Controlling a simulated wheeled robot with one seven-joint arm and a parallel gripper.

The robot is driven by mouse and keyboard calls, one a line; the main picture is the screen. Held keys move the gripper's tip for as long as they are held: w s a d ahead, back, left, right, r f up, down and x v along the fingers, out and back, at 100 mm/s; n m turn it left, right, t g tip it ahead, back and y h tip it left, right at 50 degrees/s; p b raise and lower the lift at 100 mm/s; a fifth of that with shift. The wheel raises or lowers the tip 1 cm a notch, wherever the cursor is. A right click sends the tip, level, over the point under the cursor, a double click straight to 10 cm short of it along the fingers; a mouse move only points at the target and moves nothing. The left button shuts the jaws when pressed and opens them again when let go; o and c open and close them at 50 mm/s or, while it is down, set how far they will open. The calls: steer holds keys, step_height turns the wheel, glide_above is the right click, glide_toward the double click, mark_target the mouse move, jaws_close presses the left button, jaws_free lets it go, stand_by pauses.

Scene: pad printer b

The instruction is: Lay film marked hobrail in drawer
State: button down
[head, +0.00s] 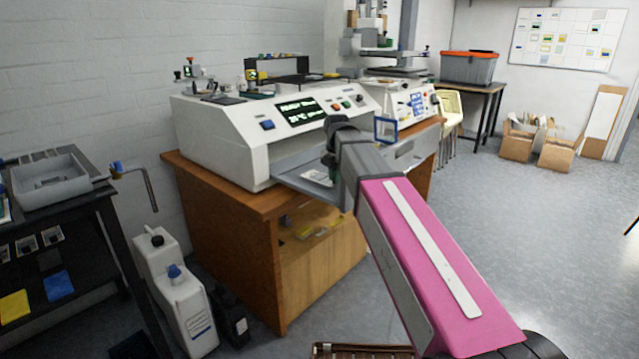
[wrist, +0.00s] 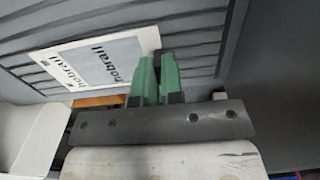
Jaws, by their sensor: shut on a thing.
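The film marked hobrail (wrist: 108,58), a pale sheet with a grey-blue printed panel and dark lettering, lies over the ribbed grey drawer floor in the wrist view. My gripper (wrist: 158,62) has its green fingers closed at the film's edge, holding it. Whether the whole sheet rests on the floor I cannot tell. The open drawer (wrist: 205,35) also shows in the head view (head: 290,180), pulled out of the white machine (head: 225,125). Part of the film (head: 318,176) shows there beside my arm. My fingers are hidden by the arm in that view.
The machine stands on a wooden cabinet (head: 225,235). A second white machine (head: 408,103) is behind it. A dark cart with a grey tray (head: 50,180) is at left, with white jugs (head: 185,300) on the floor. The floor at right is open.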

steer(key=shift+r, duration=1.25)
